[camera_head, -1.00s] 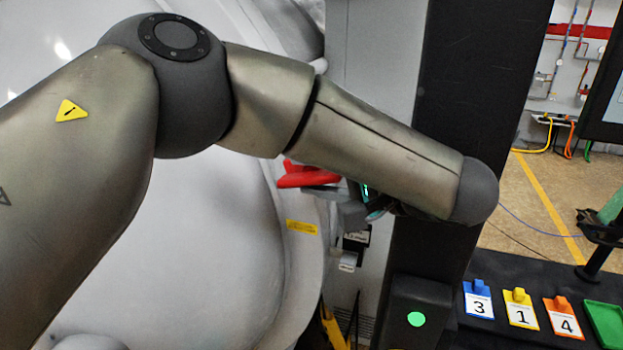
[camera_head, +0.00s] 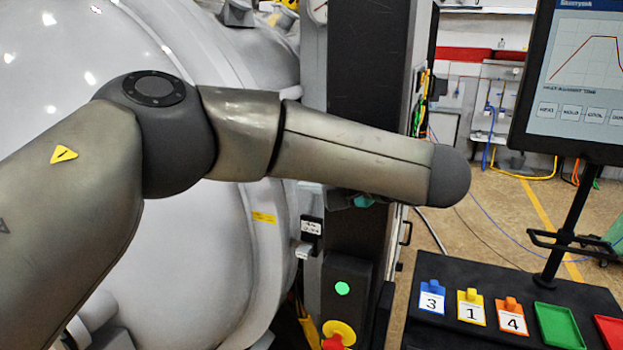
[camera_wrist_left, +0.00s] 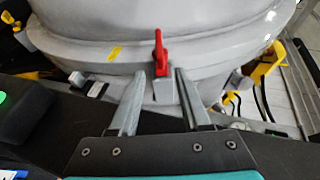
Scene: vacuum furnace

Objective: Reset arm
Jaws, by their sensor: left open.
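My left arm (camera_head: 350,155) crosses the head view from the left, in front of the grey furnace (camera_head: 190,230). Its gripper is mostly hidden behind the forearm there. In the left wrist view my left gripper (camera_wrist_left: 161,76) is open, its two grey fingers apart with nothing between them. A red handle (camera_wrist_left: 160,55) on the furnace rim stands beyond the fingertips, in line with the gap; I cannot tell the exact distance. The handle is not visible in the head view. My right gripper is not in view.
A dark column with a green button (camera_head: 342,288) and a red-yellow knob (camera_head: 338,334) stands by the furnace. At right, a black table (camera_head: 470,345) holds numbered cards (camera_head: 471,308), a green tray (camera_head: 559,326) and a red tray (camera_head: 609,331). A screen (camera_head: 580,75) rises behind.

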